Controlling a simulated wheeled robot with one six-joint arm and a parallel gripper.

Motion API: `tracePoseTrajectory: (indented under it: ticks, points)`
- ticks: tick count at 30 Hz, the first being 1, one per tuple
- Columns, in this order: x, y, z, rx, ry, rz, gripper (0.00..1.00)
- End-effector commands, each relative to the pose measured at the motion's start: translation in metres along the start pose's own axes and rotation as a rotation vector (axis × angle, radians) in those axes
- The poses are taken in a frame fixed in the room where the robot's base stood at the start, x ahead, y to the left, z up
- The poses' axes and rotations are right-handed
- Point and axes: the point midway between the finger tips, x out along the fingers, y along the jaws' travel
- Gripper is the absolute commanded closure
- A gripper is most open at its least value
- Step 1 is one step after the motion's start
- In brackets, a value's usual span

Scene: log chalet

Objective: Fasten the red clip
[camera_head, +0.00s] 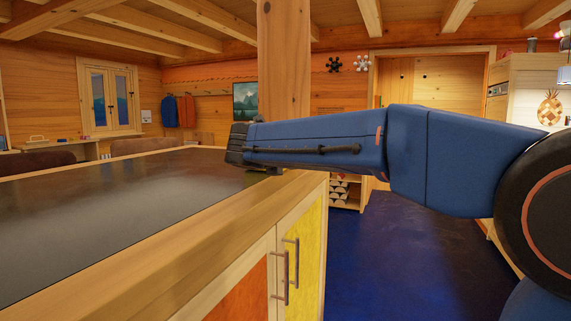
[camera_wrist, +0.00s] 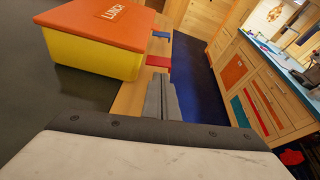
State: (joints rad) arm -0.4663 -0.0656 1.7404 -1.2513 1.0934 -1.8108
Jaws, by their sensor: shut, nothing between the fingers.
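A lunch box with a yellow body (camera_wrist: 92,62) and an orange lid (camera_wrist: 108,20) marked LUNCH sits on the dark counter top in the wrist view. The red clip (camera_wrist: 158,62) sticks out from the box's right side, over the wooden counter edge. A blue clip (camera_wrist: 161,34) sticks out farther along the same side. My gripper (camera_wrist: 163,82) is shut and empty, its fingertips just below the red clip in the picture; I cannot tell whether they touch it. In the head view my arm hides the box and clips.
The dark counter top (camera_head: 110,205) has a raised wooden edge (camera_head: 190,240) and looks clear in the head view. Below are an orange door (camera_head: 240,295) and a yellow door (camera_head: 311,250) with protruding handles. A wooden post (camera_head: 284,60) stands behind. Blue floor (camera_head: 390,265) lies open at right.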

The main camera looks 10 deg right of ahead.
Motion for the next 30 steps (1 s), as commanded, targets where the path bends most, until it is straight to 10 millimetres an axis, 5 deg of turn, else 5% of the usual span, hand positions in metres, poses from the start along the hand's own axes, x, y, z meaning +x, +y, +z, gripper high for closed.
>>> tracePoseTrajectory:
  ticks: [9, 30]
  points:
    - [0.023, -0.001, 0.0, 0.001, 0.0, 0.0, 1.0]
    - [0.023, 0.0, 0.002, -0.053, 0.0, -0.019, 1.0]
